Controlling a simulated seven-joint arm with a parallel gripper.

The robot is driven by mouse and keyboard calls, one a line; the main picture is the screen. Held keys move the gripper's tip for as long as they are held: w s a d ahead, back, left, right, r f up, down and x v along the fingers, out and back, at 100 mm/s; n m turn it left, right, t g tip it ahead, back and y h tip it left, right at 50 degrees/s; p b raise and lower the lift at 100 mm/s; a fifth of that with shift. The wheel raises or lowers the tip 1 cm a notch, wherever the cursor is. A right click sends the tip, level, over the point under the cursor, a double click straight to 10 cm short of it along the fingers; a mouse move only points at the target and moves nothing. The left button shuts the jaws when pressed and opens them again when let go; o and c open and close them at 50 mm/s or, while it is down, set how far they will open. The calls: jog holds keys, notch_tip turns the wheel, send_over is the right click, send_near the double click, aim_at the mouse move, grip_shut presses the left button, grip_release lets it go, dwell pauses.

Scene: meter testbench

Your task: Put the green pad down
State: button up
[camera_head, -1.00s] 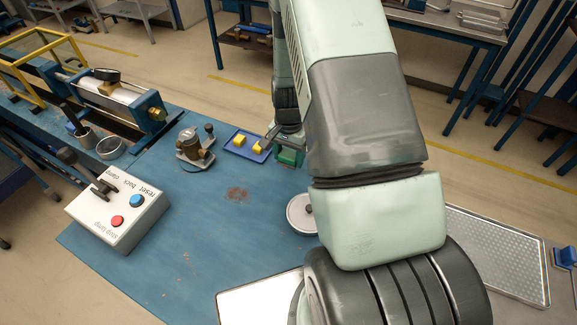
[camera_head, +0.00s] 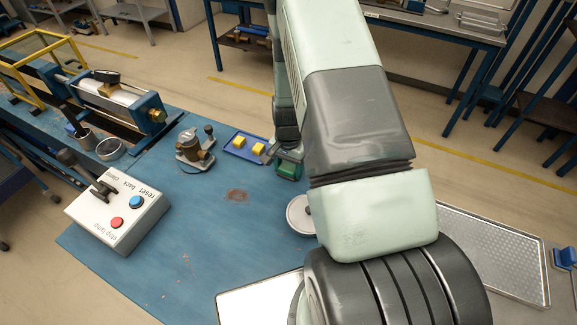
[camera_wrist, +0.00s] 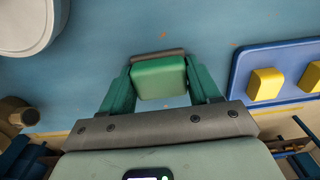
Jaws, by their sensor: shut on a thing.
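The green pad (camera_wrist: 159,78) is a small block with rounded edges. In the wrist view it sits between the two green fingers of my gripper (camera_wrist: 161,88), which is shut on it. A grey strip shows along its far edge. In the head view my gripper (camera_head: 286,168) is over the blue bench, just right of the blue tray, partly hidden by my arm. There I cannot tell the pad from the green fingers. Whether the pad touches the bench is not clear.
The blue tray (camera_wrist: 239,86) holds yellow blocks (camera_wrist: 265,84). A round white lidded thing (camera_head: 299,214) stands nearer on the bench. A brass meter (camera_head: 196,150) stands left of the tray. A white button box (camera_head: 118,207) is at the left. Bare bench (camera_head: 215,235) lies between them.

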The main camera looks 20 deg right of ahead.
jog(key=shift+f, duration=0.5)
jog(key=o, duration=1.1)
jog(key=shift+w+r, duration=0.1)
jog(key=shift+w, duration=0.05)
notch_tip(320, 180, up, 13)
jog(key=shift+r, duration=0.15)
notch_tip(320, 180, up, 9)
jog(key=n+t, duration=0.1)
jog(key=n, duration=0.1)
send_over(288, 166)
jog(key=a, duration=0.2)
jog(key=s+a+r+n+t, duration=0.2)
jog(key=s+r, duration=0.5)
jog(key=r, duration=0.5)
jog(key=s+a+r+n+t, duration=0.1)
jog(key=s+r+n, duration=0.1)
jog(key=s, duration=0.3)
jog(key=s+a+r+n, duration=0.1)
jog(key=s+r, duration=0.4)
jog(key=s, duration=0.1)
jog(key=s+a+r+n+t, duration=0.1)
jog(key=s+r+n, duration=0.1)
jog(key=s, duration=0.3)
jog(key=shift+s+r+n+t, duration=0.15)
jog(key=shift+s+r, duration=0.05)
jog(key=shift+r, duration=0.25)
jog(key=shift+s+r+n+t, duration=0.15)
jog(key=shift+s+r, duration=0.05)
jog(key=shift+r, duration=0.2)
jog(key=shift+d, duration=0.1)
